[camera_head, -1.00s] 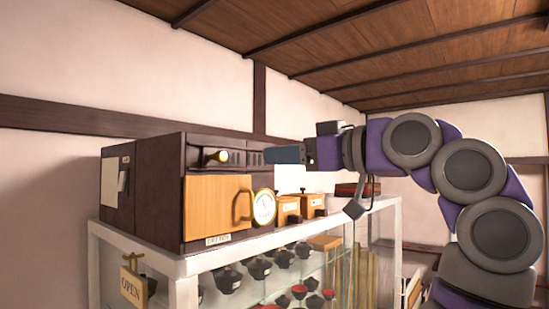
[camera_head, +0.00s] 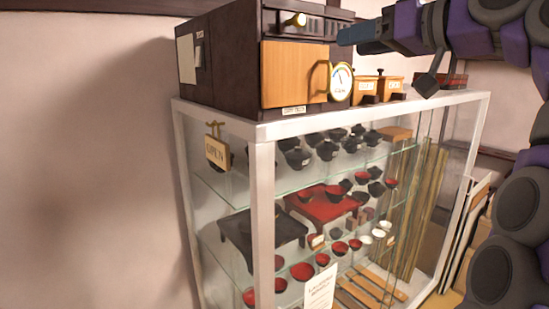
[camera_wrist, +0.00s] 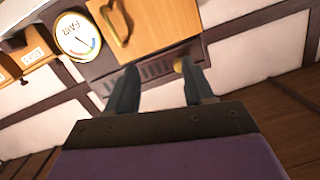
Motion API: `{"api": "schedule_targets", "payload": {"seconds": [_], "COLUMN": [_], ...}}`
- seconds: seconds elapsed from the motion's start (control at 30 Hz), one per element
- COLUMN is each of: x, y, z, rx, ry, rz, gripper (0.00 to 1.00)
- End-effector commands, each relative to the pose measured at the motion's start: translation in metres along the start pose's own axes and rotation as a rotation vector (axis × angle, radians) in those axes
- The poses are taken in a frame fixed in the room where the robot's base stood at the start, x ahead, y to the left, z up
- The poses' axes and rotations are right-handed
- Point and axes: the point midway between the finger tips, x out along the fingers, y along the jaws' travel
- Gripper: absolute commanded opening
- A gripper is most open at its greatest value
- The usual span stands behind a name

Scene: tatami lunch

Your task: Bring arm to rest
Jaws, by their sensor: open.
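My gripper (camera_head: 362,33) is at the upper right of the head view, in front of the dark box on top of the display case. In the wrist view my gripper (camera_wrist: 158,90) shows two dark fingers held apart with nothing between them. The dark box (camera_head: 222,58) has a wooden door (camera_head: 290,75) with a curved handle; the door looks shut. It also shows in the wrist view, where the door (camera_wrist: 160,25) lies beyond the fingers. A round dial (camera_head: 341,80) is beside the handle. My arm is bent, its links along the right edge.
A white-framed glass display case (camera_head: 262,190) fills the middle, with bowls and trays on its shelves. An OPEN sign (camera_head: 217,153) hangs on its left side. Small wooden boxes (camera_head: 390,86) and a red-and-black box (camera_head: 455,80) stand on top. A bare wall (camera_head: 85,150) is at left.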

Motion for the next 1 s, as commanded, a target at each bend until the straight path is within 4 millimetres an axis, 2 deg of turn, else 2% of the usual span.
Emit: {"api": "schedule_targets", "payload": {"seconds": [0.27,0.37,0.53,0.77,0.87,1.0], "x": [0.041,0.053,0.065,0.059,0.049,0.025], "y": [0.0,-0.003,-0.013,-0.032,-0.04,-0.053], "z": [0.078,0.115,0.187,0.296,0.347,0.42], "rx": [0.228,0.293,0.386,0.471,0.496,0.518], "ry": [-0.194,-0.274,-0.426,-0.64,-0.738,-0.878], "rz": [0.024,0.047,0.095,0.186,0.233,0.302], "gripper": [0.52,0.52,0.52,0.52,0.52,0.52]}}
